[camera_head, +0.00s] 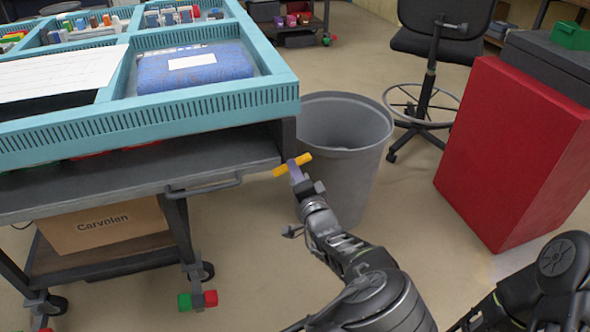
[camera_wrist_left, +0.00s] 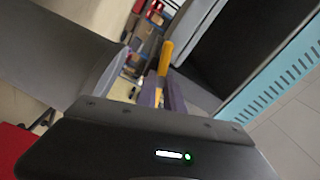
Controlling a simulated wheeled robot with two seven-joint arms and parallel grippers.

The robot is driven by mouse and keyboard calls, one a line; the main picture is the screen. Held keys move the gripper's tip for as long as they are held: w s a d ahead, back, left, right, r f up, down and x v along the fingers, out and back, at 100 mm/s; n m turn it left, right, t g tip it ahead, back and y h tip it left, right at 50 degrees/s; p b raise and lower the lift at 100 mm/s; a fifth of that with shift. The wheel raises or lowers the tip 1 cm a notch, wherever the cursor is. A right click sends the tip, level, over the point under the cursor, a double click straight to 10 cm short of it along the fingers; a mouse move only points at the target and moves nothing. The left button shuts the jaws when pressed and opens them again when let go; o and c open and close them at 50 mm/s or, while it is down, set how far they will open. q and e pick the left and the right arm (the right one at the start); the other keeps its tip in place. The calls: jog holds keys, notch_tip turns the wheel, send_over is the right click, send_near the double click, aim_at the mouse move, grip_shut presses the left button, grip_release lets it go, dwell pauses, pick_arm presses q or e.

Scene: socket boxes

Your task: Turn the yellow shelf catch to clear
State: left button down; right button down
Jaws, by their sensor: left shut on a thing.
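The yellow shelf catch (camera_head: 304,158) is a short bar at the right front corner of the cart's shelf (camera_head: 200,165), below the blue tray. In the head view it lies slightly tilted, its right end higher. My left gripper (camera_head: 294,169) reaches it from below, with its purple fingers shut on its middle. In the left wrist view the catch (camera_wrist_left: 166,58) sticks out beyond the fingers (camera_wrist_left: 163,95). The fingers hide the middle of the catch. My right arm shows at the lower right of the head view, but its gripper is out of view.
A grey bin (camera_head: 345,140) stands close behind my left gripper. A blue tray (camera_head: 200,108) with boxes tops the cart. A red block (camera_head: 510,150) and a black chair (camera_head: 440,40) stand to the right. Floor between bin and red block is clear.

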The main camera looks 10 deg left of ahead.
pick_arm(q)
jog(key=n+b, duration=0.3)
jog(key=n, duration=1.1)
jog(key=shift+f, duration=0.1)
dwell(0.4)
jog(key=c, duration=1.5)
grip_release()
jog(key=shift+o, duration=0.2)
